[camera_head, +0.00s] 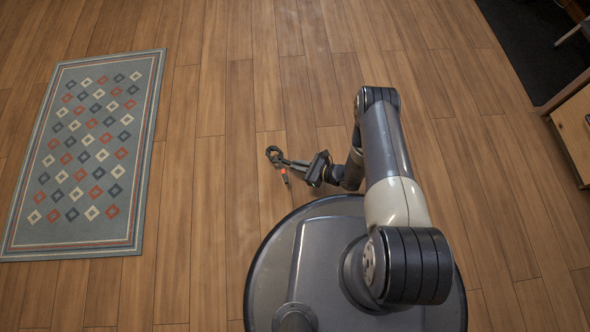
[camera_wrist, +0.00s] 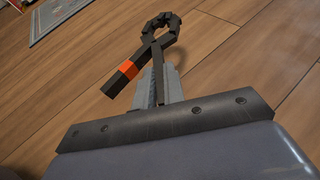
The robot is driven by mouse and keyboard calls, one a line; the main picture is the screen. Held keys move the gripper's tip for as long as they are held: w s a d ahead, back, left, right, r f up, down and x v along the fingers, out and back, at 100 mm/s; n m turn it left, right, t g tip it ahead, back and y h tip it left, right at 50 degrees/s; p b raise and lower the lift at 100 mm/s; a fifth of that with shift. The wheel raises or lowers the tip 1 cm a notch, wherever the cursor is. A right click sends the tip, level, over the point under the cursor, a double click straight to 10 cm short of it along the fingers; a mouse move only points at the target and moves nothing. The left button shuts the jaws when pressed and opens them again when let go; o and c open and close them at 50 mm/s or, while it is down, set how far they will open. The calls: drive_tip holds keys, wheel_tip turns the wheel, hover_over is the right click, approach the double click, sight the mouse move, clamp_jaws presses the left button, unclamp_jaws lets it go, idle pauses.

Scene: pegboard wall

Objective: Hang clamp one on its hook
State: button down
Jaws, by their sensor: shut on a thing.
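A dark clamp (camera_head: 273,152) with a rounded loop end and a red-orange band on one handle shows at the tip of my gripper (camera_head: 291,164) in the head view. In the wrist view the clamp (camera_wrist: 159,36) sticks out beyond my gripper (camera_wrist: 158,90), its loop pointing away and its banded handle off to the left. My gripper is shut on the clamp. The clamp shows against the wooden floor; its exact height above it is hard to tell. No hook or pegboard is in either view.
A patterned blue-grey rug (camera_head: 60,200) lies at the left, and its corner (camera_wrist: 50,18) shows in the wrist view. A wooden cabinet (camera_head: 572,125) and a dark mat (camera_head: 535,45) are at the right. The wooden floor (camera_head: 240,60) ahead is clear.

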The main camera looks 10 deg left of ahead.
sight(298, 174)
drive_tip(key=shift+f+b, duration=1.1)
drive_tip(key=shift+f, duration=1.3)
drive_tip(key=shift+f, duration=0.2)
drive_tip(key=c, duration=1.5)
unclamp_jaws()
drive_tip(key=p+v, duration=0.1)
drive_tip(key=v, duration=0.2)
drive_tip(key=p+v, duration=0.1)
drive_tip(key=v, duration=0.2)
drive_tip(key=w+p+v, duration=0.1)
drive_tip(key=p+v, duration=0.1)
drive_tip(key=v, duration=0.1)
drive_tip(key=shift+s+d+r, duration=0.1)
drive_tip(key=shift+d, duration=0.2)
drive_tip(key=shift+s+d+r, duration=0.2)
drive_tip(key=shift+s+d, duration=0.05)
drive_tip(key=shift+d, duration=0.4)
drive_tip(key=shift+a, duration=0.1)
